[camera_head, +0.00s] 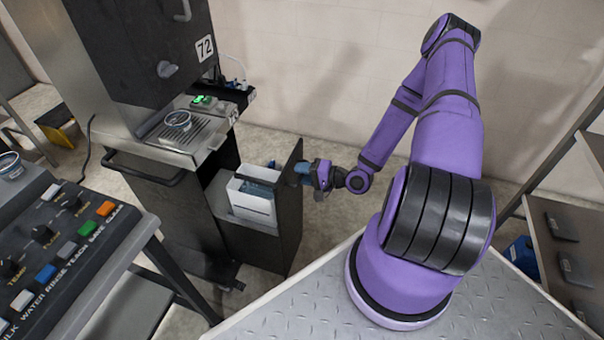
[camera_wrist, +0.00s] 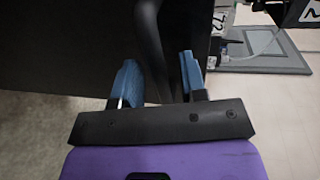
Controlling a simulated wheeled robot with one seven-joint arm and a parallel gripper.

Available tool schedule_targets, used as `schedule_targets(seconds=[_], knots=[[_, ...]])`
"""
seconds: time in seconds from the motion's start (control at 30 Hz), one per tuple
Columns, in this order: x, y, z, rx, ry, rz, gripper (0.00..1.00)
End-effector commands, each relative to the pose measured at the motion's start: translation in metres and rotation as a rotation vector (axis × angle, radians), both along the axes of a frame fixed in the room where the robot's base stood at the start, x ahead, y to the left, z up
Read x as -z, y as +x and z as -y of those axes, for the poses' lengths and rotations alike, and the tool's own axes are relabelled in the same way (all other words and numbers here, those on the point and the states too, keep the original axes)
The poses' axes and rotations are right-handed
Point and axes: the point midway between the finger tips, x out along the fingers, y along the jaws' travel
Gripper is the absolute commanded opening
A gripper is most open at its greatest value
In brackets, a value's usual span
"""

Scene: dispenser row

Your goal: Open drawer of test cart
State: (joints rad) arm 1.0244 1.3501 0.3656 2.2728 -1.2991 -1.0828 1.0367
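The test cart (camera_head: 165,210) is a dark grey cabinet with a bar handle along its top edge, under a machine marked 72. Its drawer (camera_head: 275,225) stands pulled out on the right side, with a dark front panel and a white container inside. My gripper (camera_head: 303,173) is at the outer face of the drawer front, near its top. In the wrist view, my gripper's two blue fingers (camera_wrist: 160,82) stand apart on either side of a dark curved handle (camera_wrist: 150,40). Gaps seem to show beside the handle. The fingertips' contact with it is unclear.
A control panel (camera_head: 65,245) with coloured buttons stands at the left. A metal cup (camera_head: 178,120) sits on the machine's drip tray. A shelf rack (camera_head: 560,225) stands at the right. Floor is clear between the drawer and the back wall.

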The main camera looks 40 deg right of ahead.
Motion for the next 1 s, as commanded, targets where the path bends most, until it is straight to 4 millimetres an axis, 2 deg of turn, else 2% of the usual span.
schedule_targets(seconds=[0.4,0.6,1.0], knots=[[-0.014,-0.055,0.042,0.004,-0.002,0.0,0.39],[-0.019,-0.076,0.056,0.002,-0.002,0.0,0.39],[-0.02,-0.083,0.06,0.0,0.0,0.0,0.39]])
